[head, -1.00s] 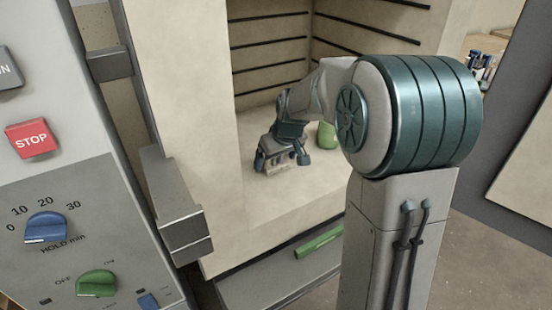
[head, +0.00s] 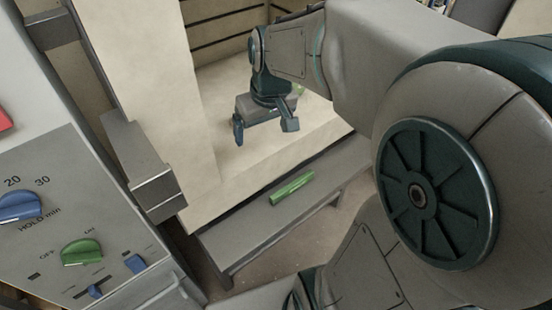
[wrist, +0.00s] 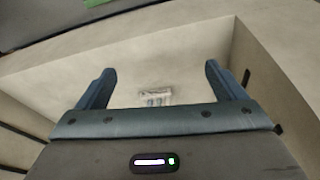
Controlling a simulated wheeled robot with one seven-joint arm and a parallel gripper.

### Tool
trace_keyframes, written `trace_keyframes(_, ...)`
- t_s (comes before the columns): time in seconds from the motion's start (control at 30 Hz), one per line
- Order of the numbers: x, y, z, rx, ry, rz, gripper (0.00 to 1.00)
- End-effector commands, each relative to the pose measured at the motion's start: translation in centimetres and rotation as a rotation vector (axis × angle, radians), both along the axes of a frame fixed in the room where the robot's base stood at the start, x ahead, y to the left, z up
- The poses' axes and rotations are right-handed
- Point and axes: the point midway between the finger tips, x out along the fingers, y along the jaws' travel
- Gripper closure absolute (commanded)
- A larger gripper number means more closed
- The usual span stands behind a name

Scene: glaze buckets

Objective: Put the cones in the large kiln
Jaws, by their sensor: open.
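My gripper (head: 265,128) is open, its two fingers spread and nothing between them, inside the large kiln (head: 205,185). In the wrist view my gripper (wrist: 160,70) faces the pale kiln floor. A small whitish, jagged piece, which looks like the cones (wrist: 155,97), sits on that floor between the fingers in the picture, apart from them. It is too small and blurred to make out each cone. In the head view my gripper hides that spot.
A green bar (head: 292,188) lies on the grey ledge (head: 235,240) before the kiln opening. A control panel (head: 60,220) with knobs and a metal latch block (head: 150,170) stand at left.

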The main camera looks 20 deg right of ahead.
Motion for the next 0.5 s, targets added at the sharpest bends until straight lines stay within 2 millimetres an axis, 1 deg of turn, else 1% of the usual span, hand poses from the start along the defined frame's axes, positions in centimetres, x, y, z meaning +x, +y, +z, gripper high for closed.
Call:
trace_keyframes(0.03,-2.7,0.1,-0.9,-0.005,0.025,-0.029,0.1)
trace_keyframes(0.1,-5.8,0.1,-2.2,-0.01,0.056,-0.072,0.1)
trace_keyframes(0.2,-9.0,-0.1,-3.7,-0.015,0.088,-0.119,0.1)
trace_keyframes(0.3,-10.8,0.0,-4.6,-0.02,0.107,-0.145,0.1)
trace_keyframes(0.33,-11.1,0.0,-4.7,-0.02,0.11,-0.149,0.1)
trace_keyframes(0.5,-11.3,-0.1,-4.9,-0.021,0.115,-0.156,0.1)
